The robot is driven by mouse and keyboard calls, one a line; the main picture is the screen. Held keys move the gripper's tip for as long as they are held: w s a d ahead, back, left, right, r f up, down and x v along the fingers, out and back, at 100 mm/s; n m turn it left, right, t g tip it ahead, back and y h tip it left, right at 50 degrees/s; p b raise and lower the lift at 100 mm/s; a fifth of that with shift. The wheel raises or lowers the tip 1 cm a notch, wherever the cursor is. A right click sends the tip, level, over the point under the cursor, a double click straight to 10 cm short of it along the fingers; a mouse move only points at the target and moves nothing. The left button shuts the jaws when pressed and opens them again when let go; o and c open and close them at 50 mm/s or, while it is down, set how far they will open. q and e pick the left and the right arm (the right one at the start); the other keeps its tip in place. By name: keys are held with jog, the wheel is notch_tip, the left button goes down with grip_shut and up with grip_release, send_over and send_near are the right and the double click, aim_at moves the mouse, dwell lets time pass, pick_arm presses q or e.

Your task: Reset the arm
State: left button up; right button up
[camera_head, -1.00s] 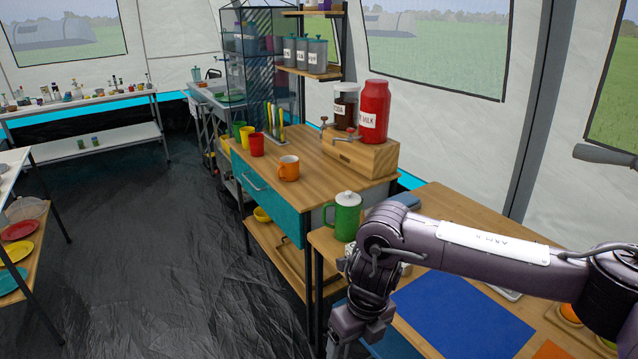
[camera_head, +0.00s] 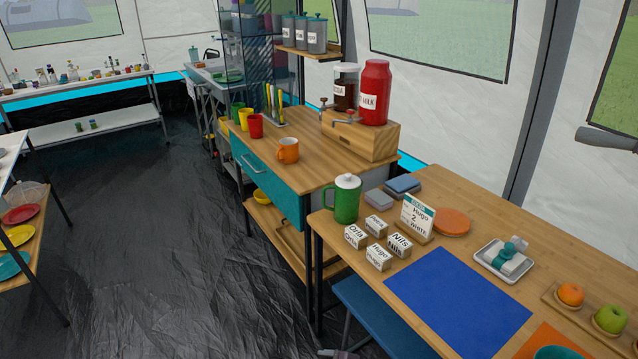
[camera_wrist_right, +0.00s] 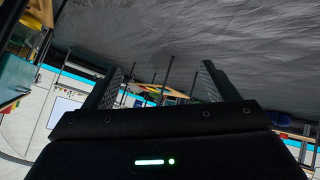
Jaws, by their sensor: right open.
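My right gripper (camera_wrist_right: 162,82) shows in the right wrist view with its two fingers spread apart and nothing between them. Beyond the fingers is grey, wrinkled tent fabric. In the head view my right arm no longer covers the table; only a small dark grey piece shows at the bottom edge, and I cannot tell what it is. My left gripper is not in view.
The near wooden table holds a green pitcher (camera_head: 346,199), name blocks (camera_head: 378,257), a blue mat (camera_head: 458,301), a white tray (camera_head: 503,260) and fruit. The counter behind has an orange mug (camera_head: 288,151) and a red milk jar (camera_head: 374,92). The dark floor at left is clear.

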jog(key=s+d+f+m+h, duration=0.2)
jog(key=s+d+f+m, duration=0.3)
jog(key=s+d+f, duration=0.4)
jog(key=s+d+f+m+g+h, duration=0.1)
jog(key=s+d+f+m+h, duration=0.1)
jog(key=s, duration=0.8)
jog(key=s+d+f+m+g+h, duration=0.2)
jog(key=s+d+f+m, duration=0.2)
jog(key=s, duration=0.7)
jog(key=s+d+f+m+g+h, duration=0.1)
jog(key=s+d+f+m, duration=0.2)
jog(key=s+d+f, duration=0.4)
jog(key=s+f, duration=0.2)
jog(key=s, duration=0.2)
jog(key=shift+s+g+h, duration=0.25)
jog(key=shift+g+h, duration=0.05)
jog(key=shift+h, duration=0.1)
jog(key=shift+d, duration=0.1)
